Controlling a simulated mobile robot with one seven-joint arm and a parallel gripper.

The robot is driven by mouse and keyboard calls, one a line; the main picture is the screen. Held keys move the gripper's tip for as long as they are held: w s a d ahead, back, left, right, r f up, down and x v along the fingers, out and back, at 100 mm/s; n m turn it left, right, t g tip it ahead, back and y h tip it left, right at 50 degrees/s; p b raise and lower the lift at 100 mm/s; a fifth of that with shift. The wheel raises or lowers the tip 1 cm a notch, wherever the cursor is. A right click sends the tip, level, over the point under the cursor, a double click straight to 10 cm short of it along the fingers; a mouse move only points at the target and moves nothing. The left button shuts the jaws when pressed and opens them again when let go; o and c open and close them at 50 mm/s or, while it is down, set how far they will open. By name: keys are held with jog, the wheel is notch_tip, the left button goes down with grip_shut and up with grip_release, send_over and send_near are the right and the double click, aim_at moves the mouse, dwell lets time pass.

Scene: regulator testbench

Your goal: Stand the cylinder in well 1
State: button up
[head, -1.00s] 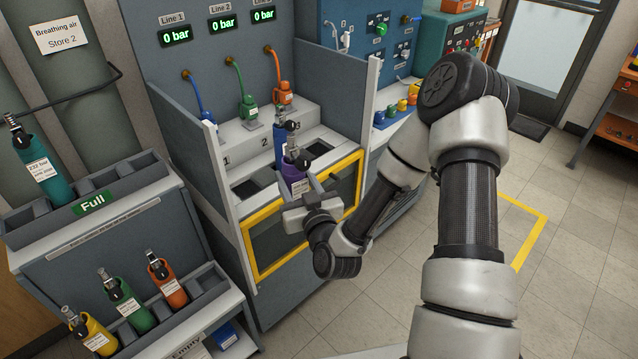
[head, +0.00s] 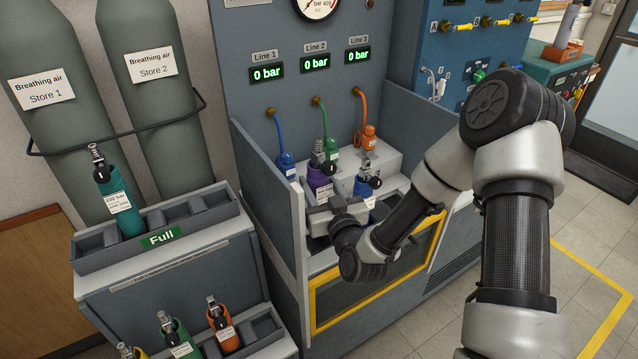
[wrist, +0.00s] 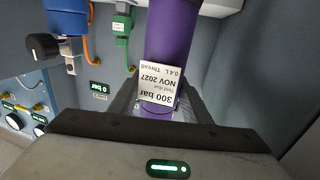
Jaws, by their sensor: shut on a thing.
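The purple cylinder (head: 319,182) is upright in my gripper (head: 335,212), at the left of the bench bay. In the wrist view the purple cylinder (wrist: 168,45) shows upside down with a white "300 bar" label, between the fingers. My gripper is shut on it. Well 1 (head: 316,243) is a dark opening partly hidden under my gripper; I cannot tell whether the cylinder's foot is inside it. The blue cylinder (head: 364,188) stands just right of the purple one, in the well 2 area.
The bay's left side wall (head: 268,190) is close to the purple cylinder. Blue (head: 286,163), green (head: 330,158) and orange (head: 369,138) hose connectors sit on the ledge behind. The Full rack (head: 210,232) at left holds a teal cylinder (head: 117,200).

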aim_at(318, 197)
jog(key=shift+w+a, duration=0.1)
jog(key=shift+w, duration=0.2)
jog(key=shift+f+b, duration=1.45)
jog(key=shift+f, duration=1)
notch_tip(318, 197, down, 10)
jog(key=b, duration=1)
jog(key=shift+r, duration=0.25)
jog(key=shift+f+b, duration=0.6)
jog(key=shift+b, duration=0.1)
jog(key=o, duration=1.4)
jog(key=shift+c, duration=0.2)
jog(key=p+v, duration=0.7)
jog(key=v, duration=1)
jog(key=shift+s, duration=0.35)
